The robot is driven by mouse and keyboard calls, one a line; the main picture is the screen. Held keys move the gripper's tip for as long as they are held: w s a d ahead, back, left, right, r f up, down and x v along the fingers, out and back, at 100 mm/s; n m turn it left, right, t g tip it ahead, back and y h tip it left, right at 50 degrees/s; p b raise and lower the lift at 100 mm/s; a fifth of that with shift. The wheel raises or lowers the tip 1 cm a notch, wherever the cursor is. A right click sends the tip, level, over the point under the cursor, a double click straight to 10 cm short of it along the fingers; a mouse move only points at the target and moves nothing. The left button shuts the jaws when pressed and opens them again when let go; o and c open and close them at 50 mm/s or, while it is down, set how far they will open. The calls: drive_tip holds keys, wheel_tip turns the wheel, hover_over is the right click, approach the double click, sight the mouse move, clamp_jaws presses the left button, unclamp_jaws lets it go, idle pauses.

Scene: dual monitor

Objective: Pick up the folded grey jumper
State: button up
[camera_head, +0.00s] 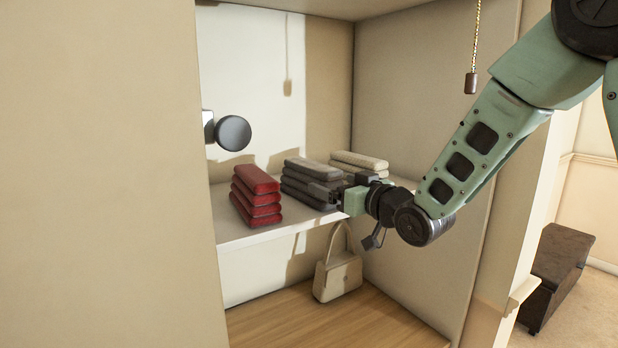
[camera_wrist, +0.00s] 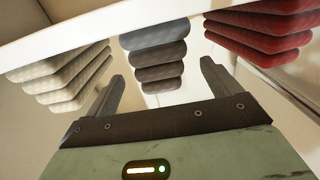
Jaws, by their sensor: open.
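The folded grey jumper is part of a stack of grey folded knits (camera_head: 300,180) on the white shelf, between a red stack and a cream stack. The same grey stack shows in the wrist view (camera_wrist: 158,52), upside down and centred between my fingers. My gripper (camera_head: 325,193) is at the front right of the grey stack in the head view and covers part of it. In the wrist view my gripper (camera_wrist: 162,74) is open, with one finger on each side of the grey stack and nothing held. I cannot tell whether the fingertips touch the knit.
A red stack (camera_head: 256,197) stands left and a cream stack (camera_head: 360,160) right, both close by. The shelf (camera_head: 240,233) has walls around it. A cream handbag (camera_head: 338,278) sits below. A round knob (camera_head: 234,133) and a hanging pull cord (camera_head: 470,82) are near the opening.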

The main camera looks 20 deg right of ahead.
sight(309, 181)
drive_tip(key=p+x, duration=0.3)
drive_tip(key=x, duration=0.1)
drive_tip(key=shift+a+r, duration=0.1)
drive_tip(key=shift+a, duration=0.15)
drive_tip(key=shift+w+a, duration=0.15)
drive_tip(key=shift+w, duration=0.25)
drive_tip(key=c, duration=1.3)
